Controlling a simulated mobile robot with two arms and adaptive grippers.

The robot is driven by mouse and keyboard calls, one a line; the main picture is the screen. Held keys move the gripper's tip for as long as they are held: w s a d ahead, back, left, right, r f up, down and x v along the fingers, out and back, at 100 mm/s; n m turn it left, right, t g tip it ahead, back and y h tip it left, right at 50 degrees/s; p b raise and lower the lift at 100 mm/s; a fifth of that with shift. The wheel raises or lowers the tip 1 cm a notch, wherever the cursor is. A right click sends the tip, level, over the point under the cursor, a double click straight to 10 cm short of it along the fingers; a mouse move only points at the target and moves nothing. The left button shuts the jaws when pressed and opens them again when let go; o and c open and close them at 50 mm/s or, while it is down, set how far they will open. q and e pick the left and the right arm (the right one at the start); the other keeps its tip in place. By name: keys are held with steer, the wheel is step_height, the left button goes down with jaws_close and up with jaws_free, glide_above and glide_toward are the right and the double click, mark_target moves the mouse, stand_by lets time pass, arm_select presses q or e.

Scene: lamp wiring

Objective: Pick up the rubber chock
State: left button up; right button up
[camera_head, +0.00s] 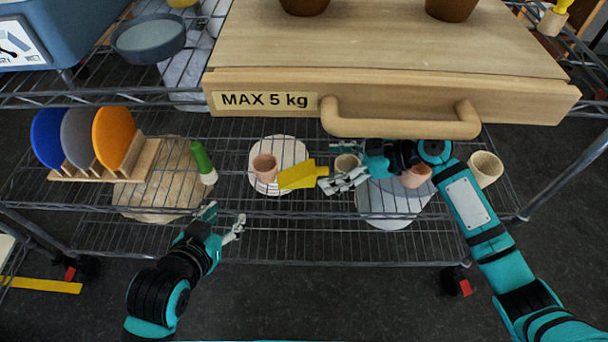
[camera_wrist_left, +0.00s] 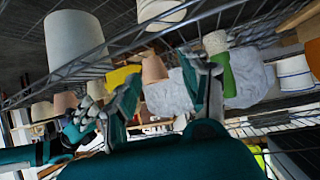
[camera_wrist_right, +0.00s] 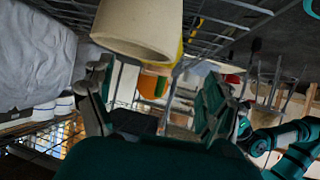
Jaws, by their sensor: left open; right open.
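A yellow wedge-shaped block (camera_head: 297,175), which looks like the rubber chock, lies on the middle wire shelf, overlapping the white plates in the head view. Yellow also shows in the left wrist view (camera_wrist_left: 122,76). My right gripper (camera_head: 334,183) is open just to the right of the block, its fingers close to the block's right end; I cannot tell whether they touch. In the right wrist view a cream pot (camera_wrist_right: 140,28) hides much of the space ahead of its fingers. My left gripper (camera_head: 224,219) is open and empty in front of the shelf, left of the block.
A wooden drawer (camera_head: 400,98) with a thick handle (camera_head: 400,126) overhangs my right forearm. Terracotta pots (camera_head: 265,167), stacked white plates (camera_head: 290,150), a green-and-white bottle (camera_head: 203,163) and a plate rack (camera_head: 110,168) stand on the shelf. The front wire edge runs below them.

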mark_target(315, 169)
steer(key=b+x, duration=0.1)
steer(key=x, duration=0.5)
steer(key=shift+a+f, duration=0.1)
steer(key=shift+a, duration=0.1)
arm_select(q)
steer(key=w+r+t, duration=0.1)
steer(key=w+d+r+t, duration=0.1)
steer(key=r, duration=0.1)
steer(key=r+t, duration=0.1)
steer(key=shift+w+d+r+h, duration=0.15)
steer(key=shift+w+h, duration=0.25)
arm_select(e)
steer(key=shift+c, duration=0.2)
steer(key=c, duration=1.4)
